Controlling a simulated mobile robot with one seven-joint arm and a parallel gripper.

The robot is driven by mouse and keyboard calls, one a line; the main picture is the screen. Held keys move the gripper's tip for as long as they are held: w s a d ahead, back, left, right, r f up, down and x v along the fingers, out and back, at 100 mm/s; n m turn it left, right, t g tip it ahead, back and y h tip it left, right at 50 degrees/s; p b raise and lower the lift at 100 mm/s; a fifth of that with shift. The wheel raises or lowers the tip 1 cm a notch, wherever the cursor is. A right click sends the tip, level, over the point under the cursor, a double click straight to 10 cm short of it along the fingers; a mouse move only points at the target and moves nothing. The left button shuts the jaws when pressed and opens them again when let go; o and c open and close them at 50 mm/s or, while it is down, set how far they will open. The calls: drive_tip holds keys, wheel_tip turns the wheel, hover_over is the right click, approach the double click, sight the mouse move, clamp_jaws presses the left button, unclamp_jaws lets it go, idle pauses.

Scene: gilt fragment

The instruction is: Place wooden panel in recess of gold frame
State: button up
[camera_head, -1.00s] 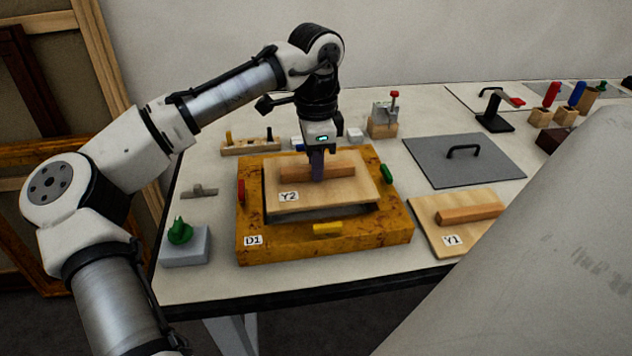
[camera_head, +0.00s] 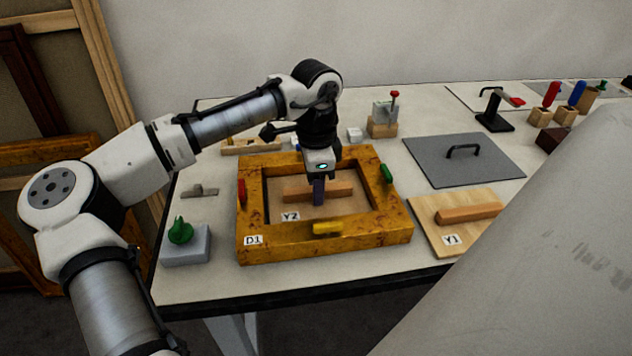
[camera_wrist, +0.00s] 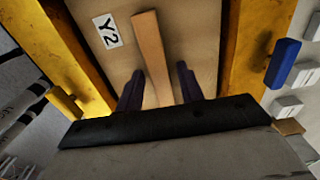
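The wooden panel (camera_head: 330,207), labelled Y2, lies low inside the recess of the gold frame (camera_head: 290,250), labelled D1. Its wooden handle bar (camera_head: 340,189) points up. My gripper (camera_head: 318,200) points down at the middle of this bar. In the wrist view, the two dark fingers of my gripper (camera_wrist: 159,70) stand on either side of the bar (camera_wrist: 150,45), with a visible gap on the right side. The gripper looks open. The panel (camera_wrist: 195,25) also shows there between the frame's sides (camera_wrist: 247,45). Whether the panel is fully seated is hard to tell.
The frame carries red (camera_head: 242,191), green (camera_head: 387,174) and yellow (camera_head: 327,228) turn pieces; a blue one (camera_wrist: 283,62) shows in the wrist view. Panel Y1 (camera_head: 430,232) lies right, a grey plate (camera_head: 470,175) behind it. A grey block (camera_head: 187,246) stands left.

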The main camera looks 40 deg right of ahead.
drive_tip(key=shift+r, duration=0.1)
wheel_tip(320, 180, up, 12)
idle(0.7)
drive_tip(key=shift+r, duration=0.1)
